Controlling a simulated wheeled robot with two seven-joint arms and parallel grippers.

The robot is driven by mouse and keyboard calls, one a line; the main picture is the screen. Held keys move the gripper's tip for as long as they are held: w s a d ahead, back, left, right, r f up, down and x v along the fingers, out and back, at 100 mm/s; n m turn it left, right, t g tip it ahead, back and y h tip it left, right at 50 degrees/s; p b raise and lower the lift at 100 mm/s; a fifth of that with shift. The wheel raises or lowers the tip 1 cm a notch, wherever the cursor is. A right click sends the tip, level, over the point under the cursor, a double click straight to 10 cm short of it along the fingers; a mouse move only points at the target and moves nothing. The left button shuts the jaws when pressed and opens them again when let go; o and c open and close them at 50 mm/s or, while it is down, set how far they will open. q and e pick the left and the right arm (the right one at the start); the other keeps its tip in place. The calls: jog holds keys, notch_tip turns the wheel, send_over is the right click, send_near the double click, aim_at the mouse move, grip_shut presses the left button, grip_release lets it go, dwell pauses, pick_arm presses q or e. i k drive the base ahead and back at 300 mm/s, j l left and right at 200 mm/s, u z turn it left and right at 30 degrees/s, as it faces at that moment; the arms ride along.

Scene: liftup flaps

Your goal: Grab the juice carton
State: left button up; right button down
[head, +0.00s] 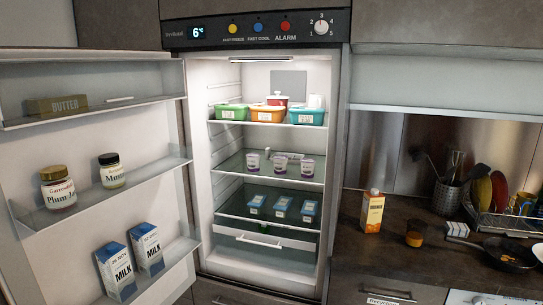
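An orange and white carton (373,212), which looks like the juice carton, stands upright on the dark counter (390,262), right of the open fridge. A short glass with orange-brown contents (414,236) stands to its right. Two blue and white milk cartons (117,272) stand on the lowest shelf of the fridge door. Neither of my grippers is in view.
The fridge door stands open at the left, with butter (57,105) and jars (58,188) on its shelves. Food tubs (267,114) and small cups sit inside the fridge. A pan (508,254), utensil holder (447,198) and dish rack (488,217) crowd the counter's right.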

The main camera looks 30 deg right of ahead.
aim_at(372, 207)
jog(key=z, duration=1.8)
